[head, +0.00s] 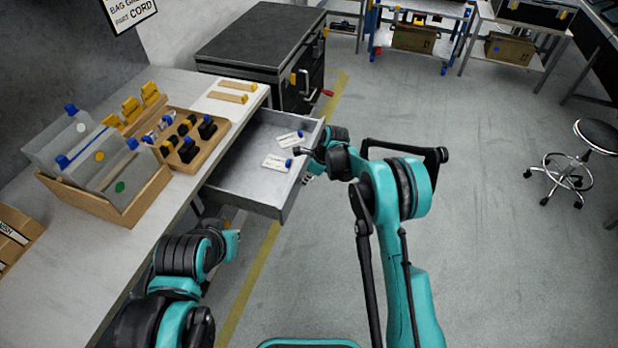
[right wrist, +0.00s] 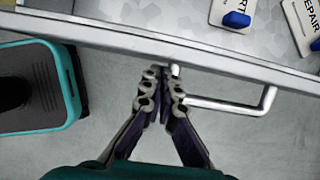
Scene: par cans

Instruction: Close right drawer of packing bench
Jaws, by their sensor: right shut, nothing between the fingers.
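The right drawer (head: 245,180) of the packing bench (head: 60,268) is open, pulled out to the right. It is a grey metal tray holding two tagged cards. Its front edge also shows in the right wrist view (right wrist: 120,42), with a bar handle (right wrist: 225,107) on its outer face. My right gripper (right wrist: 163,72) is shut and empty, its fingertips close to the drawer front at the handle's left end; I cannot tell whether they touch. In the head view my right gripper (head: 303,151) is at the drawer front. My left arm is low beside the bench; its gripper does not show.
A dark cabinet (head: 260,45) stands behind the drawer. Open floor lies right, with a stool (head: 565,178) far off.

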